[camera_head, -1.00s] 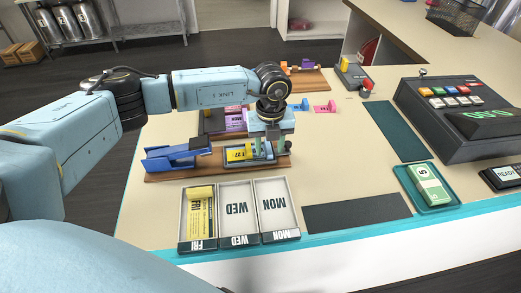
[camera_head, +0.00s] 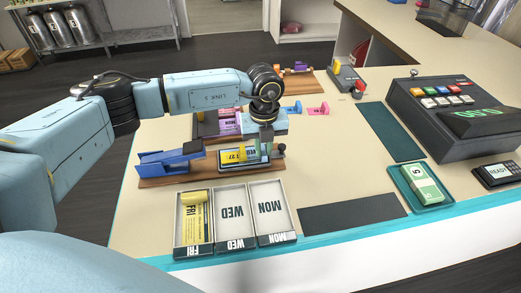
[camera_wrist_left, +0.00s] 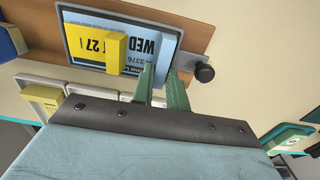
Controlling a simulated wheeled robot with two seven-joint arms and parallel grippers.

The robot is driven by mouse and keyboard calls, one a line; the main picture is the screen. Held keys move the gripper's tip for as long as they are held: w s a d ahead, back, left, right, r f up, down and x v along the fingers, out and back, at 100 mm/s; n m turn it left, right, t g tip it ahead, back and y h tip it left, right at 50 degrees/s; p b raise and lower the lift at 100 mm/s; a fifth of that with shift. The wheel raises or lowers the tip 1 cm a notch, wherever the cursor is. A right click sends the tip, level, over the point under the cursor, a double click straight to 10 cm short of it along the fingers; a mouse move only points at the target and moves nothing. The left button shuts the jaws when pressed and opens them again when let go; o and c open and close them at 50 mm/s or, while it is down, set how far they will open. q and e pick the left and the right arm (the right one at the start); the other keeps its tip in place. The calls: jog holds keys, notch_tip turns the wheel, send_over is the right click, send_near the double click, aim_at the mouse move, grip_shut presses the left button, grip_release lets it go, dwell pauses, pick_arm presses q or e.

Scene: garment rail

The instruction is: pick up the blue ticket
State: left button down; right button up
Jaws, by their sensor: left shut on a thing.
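The blue ticket (camera_wrist_left: 142,47) is pale blue with a yellow part and reads "WED" and "27" in the left wrist view. It lies in a dark-rimmed tray on a wooden board; in the head view the ticket (camera_head: 251,154) is partly hidden by my fingers and a yellow block (camera_wrist_left: 115,52). My left gripper (camera_head: 266,155) points down at the tray's right end. In the left wrist view its green fingers (camera_wrist_left: 164,88) are shut on the ticket's edge near the tray's rim. My right gripper is not in view.
A blue stapler-like device (camera_head: 170,155) stands on the board's left, with a black knob (camera_head: 281,149) at its right end. In front are FRI, WED and MON bins (camera_head: 232,225); FRI holds a yellow ticket (camera_head: 194,218). Purple tickets (camera_head: 230,124) lie behind. A register (camera_head: 450,120) stands right.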

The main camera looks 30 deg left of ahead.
pick_arm(q)
notch_tip(320, 180, up, 14)
jog(key=p, duration=0.3)
jog(key=shift+r, duration=0.2)
dwell(0.4)
jog(key=shift+f, duration=0.1)
